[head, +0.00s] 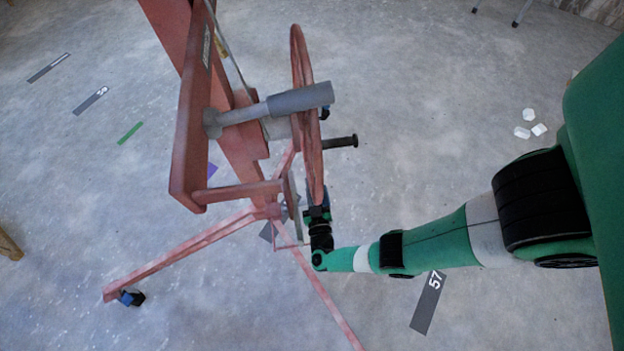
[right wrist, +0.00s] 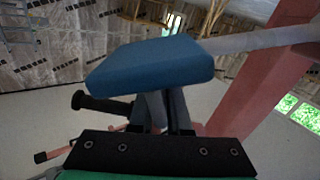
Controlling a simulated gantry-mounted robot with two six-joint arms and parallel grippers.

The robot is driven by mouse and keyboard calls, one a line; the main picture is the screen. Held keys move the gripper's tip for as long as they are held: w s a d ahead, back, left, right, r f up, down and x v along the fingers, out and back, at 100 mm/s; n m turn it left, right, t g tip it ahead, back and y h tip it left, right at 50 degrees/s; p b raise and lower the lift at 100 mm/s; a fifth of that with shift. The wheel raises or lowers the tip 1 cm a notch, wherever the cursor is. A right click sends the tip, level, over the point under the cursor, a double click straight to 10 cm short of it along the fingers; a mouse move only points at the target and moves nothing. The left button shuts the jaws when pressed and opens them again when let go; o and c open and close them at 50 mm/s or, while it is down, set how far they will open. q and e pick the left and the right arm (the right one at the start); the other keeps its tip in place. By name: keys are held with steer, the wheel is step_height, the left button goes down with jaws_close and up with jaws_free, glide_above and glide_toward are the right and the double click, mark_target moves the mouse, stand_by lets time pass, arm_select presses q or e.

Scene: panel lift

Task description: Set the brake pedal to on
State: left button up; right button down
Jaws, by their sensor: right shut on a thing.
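A blue block-shaped pad, which looks like the brake pedal (right wrist: 150,66), fills the middle of the right wrist view, with a pale bar running off to the right behind it. My right gripper (head: 319,212) is by the lower edge of the red wheel (head: 303,100) in the head view. In the right wrist view its dark fingers (right wrist: 165,115) reach up to the underside of the blue pad and are shut on it. The contact itself is partly hidden. I cannot tell the pedal's on or off position. My left gripper is not in view.
Small white pieces (head: 522,132) lie at right.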

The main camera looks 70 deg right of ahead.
steer(key=shift+f, duration=0.1)
steer(key=shift+s+d+f, duration=0.25)
steer(key=shift+s+f, duration=0.2)
steer(key=shift+f, duration=0.2)
steer(key=c, duration=0.9)
jaws_free()
steer(key=shift+a, duration=0.15)
steer(key=shift+s+a, duration=0.1)
steer(key=shift+a, duration=0.3)
steer(key=v, duration=1)
steer(key=shift+s+a, duration=0.25)
